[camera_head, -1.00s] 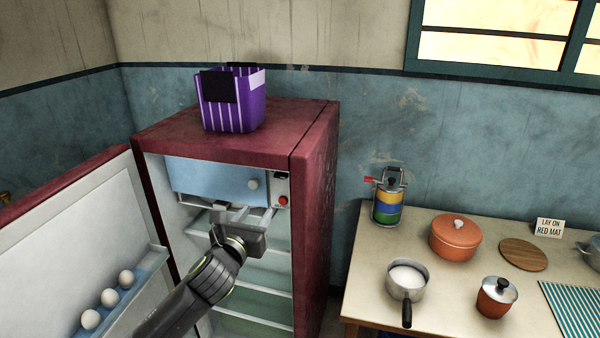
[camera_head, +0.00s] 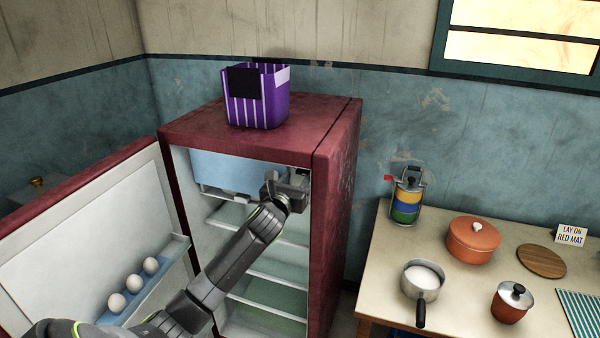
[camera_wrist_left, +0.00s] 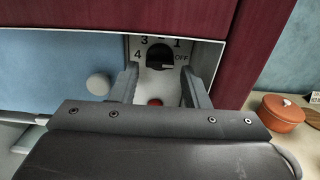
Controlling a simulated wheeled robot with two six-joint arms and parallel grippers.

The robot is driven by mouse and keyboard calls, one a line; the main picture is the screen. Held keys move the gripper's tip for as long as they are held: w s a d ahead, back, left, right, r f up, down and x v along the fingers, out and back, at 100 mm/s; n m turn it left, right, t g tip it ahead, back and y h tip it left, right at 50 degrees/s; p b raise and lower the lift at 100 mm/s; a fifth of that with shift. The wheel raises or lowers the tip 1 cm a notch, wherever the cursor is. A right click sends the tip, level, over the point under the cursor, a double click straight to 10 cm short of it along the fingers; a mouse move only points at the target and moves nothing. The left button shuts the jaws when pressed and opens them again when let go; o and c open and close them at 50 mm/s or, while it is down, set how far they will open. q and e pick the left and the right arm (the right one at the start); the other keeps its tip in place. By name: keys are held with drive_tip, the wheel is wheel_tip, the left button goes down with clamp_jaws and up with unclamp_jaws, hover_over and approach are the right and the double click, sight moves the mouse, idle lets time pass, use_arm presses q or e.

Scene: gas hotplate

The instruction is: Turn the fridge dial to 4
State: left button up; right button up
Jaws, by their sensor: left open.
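The fridge (camera_head: 335,190) is dark red with its door open. In the left wrist view the dial (camera_wrist_left: 159,56) is a dark knob on a pale panel (camera_wrist_left: 142,66) marked 3, 1, 4 and OFF around it. Its pointer direction is not clear. My left gripper (camera_wrist_left: 159,69) is open, with one finger at each side of the panel's lower part, just in front of the dial. I cannot tell whether the fingers touch the dial. In the head view my left gripper (camera_head: 288,184) hides the dial panel. My right gripper is not in view.
A red round part (camera_wrist_left: 155,102) sits below the dial. A blue freezer flap (camera_wrist_left: 50,70) with a pale knob (camera_wrist_left: 98,84) is left. The open fridge door (camera_head: 90,230) holds eggs. A purple basket (camera_head: 257,98) stands on the fridge. The table (camera_head: 460,300) at right holds pots.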

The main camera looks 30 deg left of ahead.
sight(301, 172)
use_arm(q)
drive_tip(key=shift+x, duration=1.95)
drive_tip(key=shift+c, duration=0.3)
drive_tip(key=c, duration=0.6)
drive_tip(key=shift+c, duration=0.2)
